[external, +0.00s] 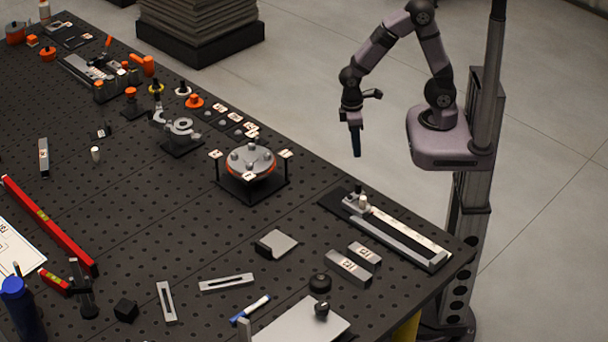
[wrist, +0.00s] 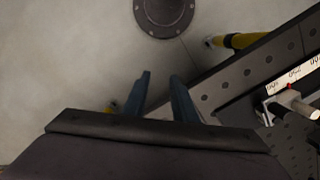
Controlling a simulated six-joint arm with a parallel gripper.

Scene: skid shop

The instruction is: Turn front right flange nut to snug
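The flange (external: 236,169), a round grey disc with an orange-red edge, sits on a black stand near the middle of the bench in the external view. Several grey nuts stand on its top, and small white tags surround it. The nut toward the right (external: 266,166) looks like the others; its tightness cannot be told. My gripper (external: 356,154) hangs fingers down in the air, to the right of the flange and well apart from it. In the wrist view, its two blue fingers (wrist: 162,78) stand apart with nothing between them. The flange is not in the wrist view.
A linear slide fixture (external: 395,232) lies at the bench's right edge; its end shows in the wrist view (wrist: 285,106). A clamp fixture (external: 180,130) stands left of the flange. Grey blocks (external: 350,266) and a square plate (external: 276,243) lie nearer the camera. Bare floor (wrist: 70,60) lies below my gripper.

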